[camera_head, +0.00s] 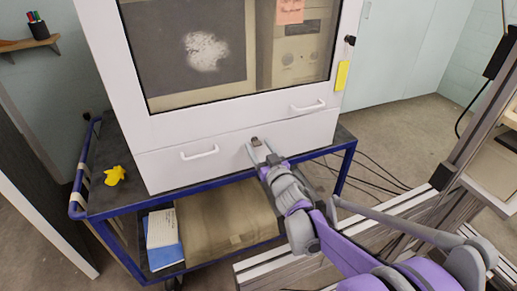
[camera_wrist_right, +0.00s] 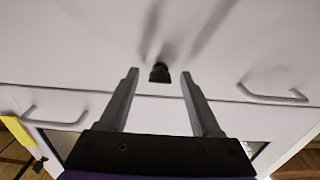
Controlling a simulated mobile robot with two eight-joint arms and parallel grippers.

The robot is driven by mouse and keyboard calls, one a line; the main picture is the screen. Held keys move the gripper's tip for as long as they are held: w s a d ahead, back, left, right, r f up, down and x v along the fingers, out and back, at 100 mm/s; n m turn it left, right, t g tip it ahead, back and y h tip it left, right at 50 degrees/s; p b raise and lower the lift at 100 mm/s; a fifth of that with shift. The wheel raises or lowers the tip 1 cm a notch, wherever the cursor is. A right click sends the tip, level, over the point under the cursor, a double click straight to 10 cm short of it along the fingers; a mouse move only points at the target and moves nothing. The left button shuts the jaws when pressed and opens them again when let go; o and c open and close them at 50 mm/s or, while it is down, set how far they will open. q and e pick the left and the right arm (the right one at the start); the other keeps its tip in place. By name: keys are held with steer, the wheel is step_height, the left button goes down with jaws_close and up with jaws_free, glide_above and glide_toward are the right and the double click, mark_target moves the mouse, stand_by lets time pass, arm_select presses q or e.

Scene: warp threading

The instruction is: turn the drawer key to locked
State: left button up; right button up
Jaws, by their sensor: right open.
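A small dark key (camera_head: 255,141) sits at the top edge of the white drawer (camera_head: 235,152), right of the drawer's handle. My right gripper (camera_head: 260,146) is in front of it, open, with one finger on each side of the key. In the right wrist view the dark key (camera_wrist_right: 160,72) shows midway between the two open fingertips (camera_wrist_right: 160,74), with a gap on both sides. The fingers do not touch it there. How far the tips reach along the key I cannot tell. The key's turned angle is too small to read. My left gripper is not in view.
The drawer handle (camera_head: 200,152) is left of the key, and the upper door's handle (camera_head: 308,106) is above right. The cabinet stands on a blue cart (camera_head: 105,212) with a yellow crumpled thing (camera_head: 114,175) at left. A cardboard box (camera_head: 222,215) lies below.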

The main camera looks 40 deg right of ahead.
steer(key=shift+w, duration=0.1)
jaws_close()
stand_by(0.3)
steer(key=shift+n, duration=0.5)
steer(key=n+p, duration=0.3)
steer(key=n, duration=1.3)
steer(key=shift+n, duration=0.4)
